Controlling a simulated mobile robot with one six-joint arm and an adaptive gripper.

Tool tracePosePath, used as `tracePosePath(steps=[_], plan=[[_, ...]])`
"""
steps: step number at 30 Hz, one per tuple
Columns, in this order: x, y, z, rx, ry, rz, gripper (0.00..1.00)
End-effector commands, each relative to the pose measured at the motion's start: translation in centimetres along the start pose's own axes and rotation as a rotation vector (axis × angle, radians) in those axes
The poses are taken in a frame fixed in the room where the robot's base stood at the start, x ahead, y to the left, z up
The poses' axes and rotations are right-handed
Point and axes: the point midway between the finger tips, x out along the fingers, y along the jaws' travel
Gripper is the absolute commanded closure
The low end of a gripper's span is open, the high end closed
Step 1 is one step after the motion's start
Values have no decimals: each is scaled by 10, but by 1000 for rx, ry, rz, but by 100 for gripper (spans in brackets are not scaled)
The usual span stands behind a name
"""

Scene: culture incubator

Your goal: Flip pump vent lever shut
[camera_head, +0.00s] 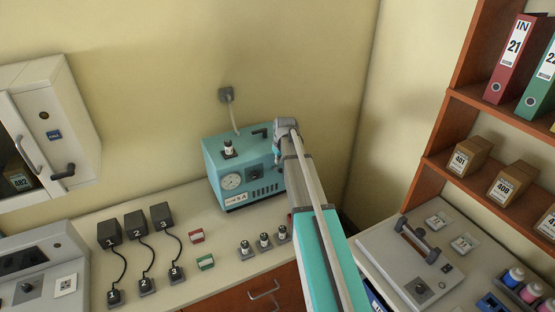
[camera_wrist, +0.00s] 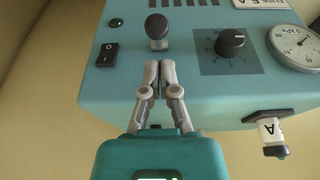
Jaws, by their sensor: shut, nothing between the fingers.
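The pump (camera_head: 240,165) is a teal box on the bench against the back wall. Its front shows in the wrist view (camera_wrist: 200,85), upside down. A short lever with a black rounded knob (camera_wrist: 157,27) stands out from that front, between a rocker switch and a dial. My gripper (camera_wrist: 160,64) is shut and empty, its fingertips just below the knob in the wrist picture; I cannot tell whether they touch it. In the head view my gripper is at the pump's right side, and the lever is hidden or too small to make out.
The pump also carries a black rocker switch (camera_wrist: 107,54), a dial (camera_wrist: 231,42), a round gauge (camera_wrist: 296,48) and a labelled bottle-like fitting (camera_wrist: 270,131). Three black boxes with cables (camera_head: 136,224) stand left on the bench. A grey panel with a handle (camera_head: 418,240) lies right.

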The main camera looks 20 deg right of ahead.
Motion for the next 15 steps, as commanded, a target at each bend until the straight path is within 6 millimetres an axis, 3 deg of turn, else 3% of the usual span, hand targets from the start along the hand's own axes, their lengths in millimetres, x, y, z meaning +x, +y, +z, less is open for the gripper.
tracePosePath(steps=[15], plan=[[10, 0, 10, 0, 0, 0, 100]])
